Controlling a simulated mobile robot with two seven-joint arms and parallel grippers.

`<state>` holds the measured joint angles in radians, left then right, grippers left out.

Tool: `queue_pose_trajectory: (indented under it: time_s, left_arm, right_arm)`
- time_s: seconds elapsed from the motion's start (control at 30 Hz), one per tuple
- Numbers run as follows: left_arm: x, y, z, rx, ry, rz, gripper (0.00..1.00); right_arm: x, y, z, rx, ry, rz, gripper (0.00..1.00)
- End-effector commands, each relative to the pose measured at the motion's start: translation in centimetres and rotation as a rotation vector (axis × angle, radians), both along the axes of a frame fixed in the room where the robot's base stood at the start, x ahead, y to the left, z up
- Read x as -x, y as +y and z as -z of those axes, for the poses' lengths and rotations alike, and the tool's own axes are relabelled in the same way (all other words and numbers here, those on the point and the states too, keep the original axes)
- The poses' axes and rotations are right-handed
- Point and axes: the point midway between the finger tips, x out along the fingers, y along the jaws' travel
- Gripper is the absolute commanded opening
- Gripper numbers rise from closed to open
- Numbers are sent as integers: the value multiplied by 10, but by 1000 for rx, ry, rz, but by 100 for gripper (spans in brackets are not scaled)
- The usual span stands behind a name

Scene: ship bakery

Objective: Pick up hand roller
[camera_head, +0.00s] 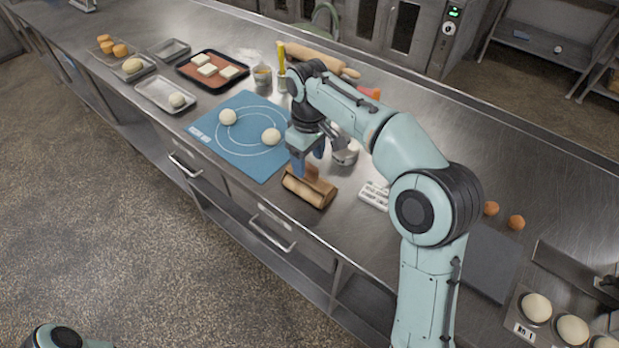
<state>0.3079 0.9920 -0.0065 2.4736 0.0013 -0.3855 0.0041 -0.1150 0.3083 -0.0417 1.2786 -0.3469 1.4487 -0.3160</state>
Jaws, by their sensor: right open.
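The hand roller (309,188) is a brown wooden roller lying near the front edge of the steel counter, just right of the blue mat. My right gripper (307,166) points down directly above it, with blue fingertips close to the roller's upper part. The jaws are open. Whether the fingers touch the roller or stand apart from it I cannot tell. My left gripper is not in view; only a piece of my left arm shows at the bottom left.
A blue mat (213,150) with two dough balls lies left of the roller. A metal cup (346,153) and a white labelled item (374,195) are close on the right. A large rolling pin (318,59) and trays (166,95) lie farther back. Drawer handles (272,235) line the counter front.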

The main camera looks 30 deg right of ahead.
Motion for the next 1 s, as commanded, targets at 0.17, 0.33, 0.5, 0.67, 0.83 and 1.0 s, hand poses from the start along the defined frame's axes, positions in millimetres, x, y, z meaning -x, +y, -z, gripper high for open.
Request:
queue_pose_trajectory:
  time_s: [0.17,0.33,0.5,0.67,0.83,1.0]
  left_arm:
    - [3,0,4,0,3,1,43]
    - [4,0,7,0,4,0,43]
    - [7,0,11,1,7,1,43]
    - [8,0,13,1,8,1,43]
    - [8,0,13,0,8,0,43]
    - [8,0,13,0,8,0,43]
  right_arm:
    - [0,0,16,0,0,0,64]
    - [-3,-3,33,1,2,1,64]
    - [-5,-5,59,0,2,0,64]
    - [-5,-5,68,0,-1,0,64]
    - [-6,-5,67,-1,-2,0,64]
    - [-6,-5,67,-1,-2,0,18]
